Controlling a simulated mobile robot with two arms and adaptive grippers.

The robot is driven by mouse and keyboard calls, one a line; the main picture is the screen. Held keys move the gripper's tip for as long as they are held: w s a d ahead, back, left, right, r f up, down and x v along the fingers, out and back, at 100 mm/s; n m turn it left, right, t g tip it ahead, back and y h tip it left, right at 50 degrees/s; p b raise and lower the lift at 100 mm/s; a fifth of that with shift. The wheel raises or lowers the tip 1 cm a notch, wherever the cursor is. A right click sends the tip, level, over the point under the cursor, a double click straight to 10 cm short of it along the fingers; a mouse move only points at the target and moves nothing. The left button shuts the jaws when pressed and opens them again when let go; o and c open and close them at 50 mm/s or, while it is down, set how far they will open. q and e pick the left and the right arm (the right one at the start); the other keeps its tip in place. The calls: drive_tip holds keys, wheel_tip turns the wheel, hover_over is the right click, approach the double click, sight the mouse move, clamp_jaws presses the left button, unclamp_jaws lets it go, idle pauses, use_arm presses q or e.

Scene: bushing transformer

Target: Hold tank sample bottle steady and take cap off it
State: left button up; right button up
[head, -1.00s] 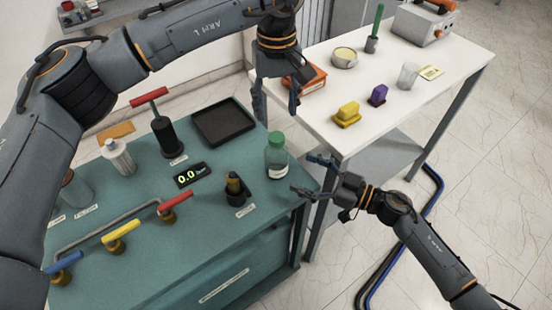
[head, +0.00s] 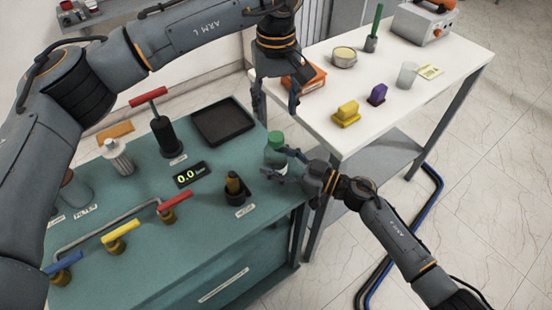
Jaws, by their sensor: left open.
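The tank sample bottle (head: 273,156) is a clear bottle with a green cap (head: 276,138). It stands upright near the right edge of the teal bench, with the cap on it. My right gripper (head: 277,164) is at the bottle's body from the right, its fingers around or beside the lower part. I cannot tell whether the fingers touch the glass or have closed. My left gripper (head: 276,108) points down, open and empty, above and behind the green cap. The far side of the bottle is hidden.

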sight(276, 136)
clamp_jaws()
use_arm(q)
drive_tip(key=m, duration=0.8)
drive_tip(key=shift+f+m, duration=0.1)
drive_tip(key=shift+m, duration=0.3)
drive_tip(key=shift+f, duration=3.9)
